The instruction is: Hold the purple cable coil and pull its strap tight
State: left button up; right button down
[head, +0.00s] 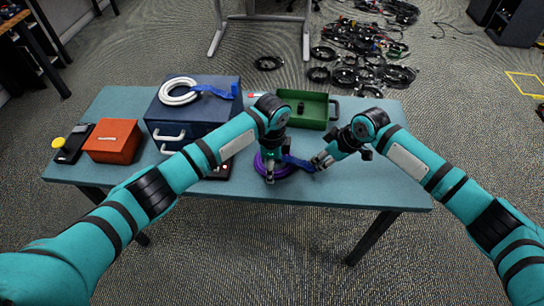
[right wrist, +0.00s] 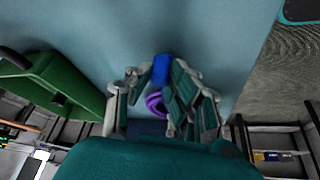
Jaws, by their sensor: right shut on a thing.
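The purple cable coil (head: 290,168) lies on the table near its front edge, partly hidden under my left gripper (head: 269,176). The left fingers point down at the coil; whether they are closed on it cannot be made out. A blue strap (head: 299,162) runs from the coil to the right, to my right gripper (head: 321,160). The right gripper is shut on the strap, just right of the coil. In the right wrist view the strap (right wrist: 162,70) shows at the fingers, with part of the purple coil (right wrist: 155,103) between them.
A blue box (head: 193,115) with a white coil (head: 180,91) on top stands left of my left arm. An orange box (head: 114,141) is further left. A green tray (head: 306,108) stands behind the grippers. The right end of the table (head: 405,180) is clear.

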pick_arm(q)
jog(key=shift+f, duration=0.5)
grip_shut()
